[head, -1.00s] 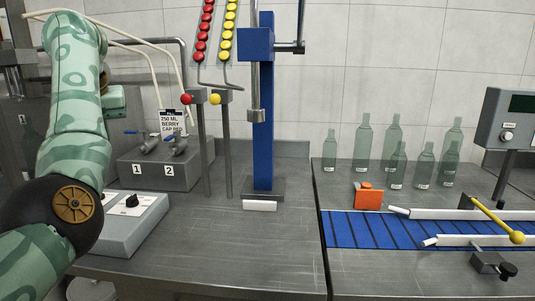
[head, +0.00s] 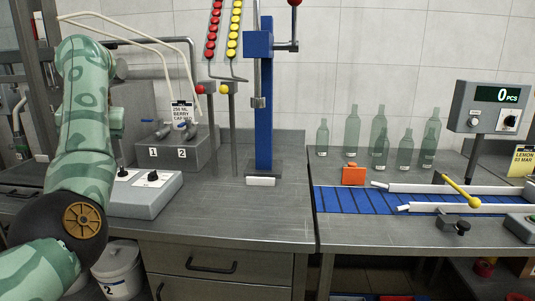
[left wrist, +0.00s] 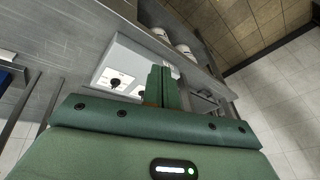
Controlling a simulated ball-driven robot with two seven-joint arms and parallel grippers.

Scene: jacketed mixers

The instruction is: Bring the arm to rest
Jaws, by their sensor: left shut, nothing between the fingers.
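My left arm (head: 78,130) comes in from the left in the head view, bent upward over the left end of the bench. Its gripper is mostly hidden behind the arm there. In the left wrist view my left gripper (left wrist: 163,86) shows its two green fingers together, with nothing between them. Beyond the fingers is a grey control box with knobs (left wrist: 108,70), which also stands on the bench in the head view (head: 140,203). I cannot tell the exact gap between fingers and box. My right gripper is in neither view.
A grey block with taps 1 and 2 (head: 190,155) and a blue column (head: 264,110) stand at the back. To the right are green bottles (head: 380,142), an orange block (head: 353,174) and a blue conveyor (head: 345,202). The bench's middle front (head: 230,215) is clear.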

